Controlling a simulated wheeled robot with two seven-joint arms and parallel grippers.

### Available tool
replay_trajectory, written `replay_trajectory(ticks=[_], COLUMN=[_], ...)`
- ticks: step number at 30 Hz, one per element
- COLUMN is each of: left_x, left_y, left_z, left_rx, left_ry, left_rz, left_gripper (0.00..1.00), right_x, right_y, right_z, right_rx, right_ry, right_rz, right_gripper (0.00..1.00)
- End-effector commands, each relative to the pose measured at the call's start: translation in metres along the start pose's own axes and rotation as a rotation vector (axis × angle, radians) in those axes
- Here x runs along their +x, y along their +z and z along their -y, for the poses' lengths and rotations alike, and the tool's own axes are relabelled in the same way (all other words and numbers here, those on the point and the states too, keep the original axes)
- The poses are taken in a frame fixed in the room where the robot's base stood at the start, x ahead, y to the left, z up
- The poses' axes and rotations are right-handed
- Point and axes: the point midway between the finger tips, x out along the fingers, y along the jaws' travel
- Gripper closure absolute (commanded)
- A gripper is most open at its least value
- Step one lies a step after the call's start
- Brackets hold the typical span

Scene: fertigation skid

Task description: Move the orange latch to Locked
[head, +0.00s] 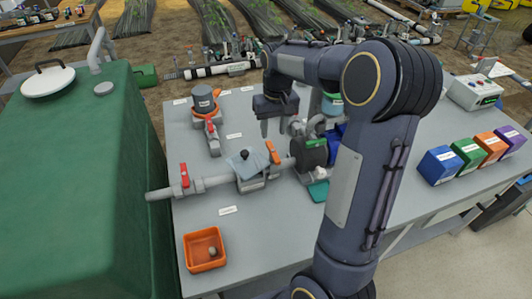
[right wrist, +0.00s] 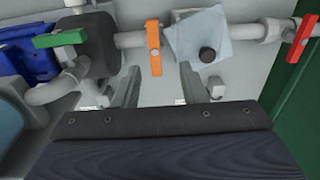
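An orange lever (head: 273,153) stands on the grey pipe between the cloth-covered fitting and the dark pump. It also shows in the right wrist view (right wrist: 153,47), pointing down the picture from the pipe. A second orange part (head: 206,116) rings the base of a grey canister (head: 203,98) farther back. I cannot tell which is the latch, and no Locked mark is readable. My right gripper (head: 274,127) is open and empty above the bench, behind the orange lever. In the right wrist view its fingers (right wrist: 159,75) are apart on either side of the lever's lower end. My left gripper is out of view.
Red levers stand on the pipe (head: 185,176) and beside the canister (head: 211,130). A light blue cloth (head: 246,162) lies over a fitting. A green lever (right wrist: 60,38) tops the dark pump. An orange bin (head: 205,249) sits at front left, beside the green tank (head: 80,180).

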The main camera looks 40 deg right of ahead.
Motion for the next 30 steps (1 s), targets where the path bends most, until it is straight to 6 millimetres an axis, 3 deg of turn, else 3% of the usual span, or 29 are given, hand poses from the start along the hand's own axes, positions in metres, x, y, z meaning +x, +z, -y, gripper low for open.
replay_trajectory(ticks=[4, 19, 30], left_x=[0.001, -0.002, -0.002], left_y=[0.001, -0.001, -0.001], left_z=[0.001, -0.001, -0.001], left_rx=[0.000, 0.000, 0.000], left_ry=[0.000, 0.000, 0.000], left_rz=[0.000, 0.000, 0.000], left_gripper=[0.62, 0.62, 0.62], right_x=[0.014, 0.081, 0.091], right_y=[-0.015, -0.013, -0.013], right_z=[-0.008, -0.010, -0.011], right_rx=[0.007, 0.006, 0.007], right_ry=[0.041, 0.042, 0.041], right_rz=[0.026, 0.029, 0.025], right_gripper=[0.62, 0.62, 0.62])
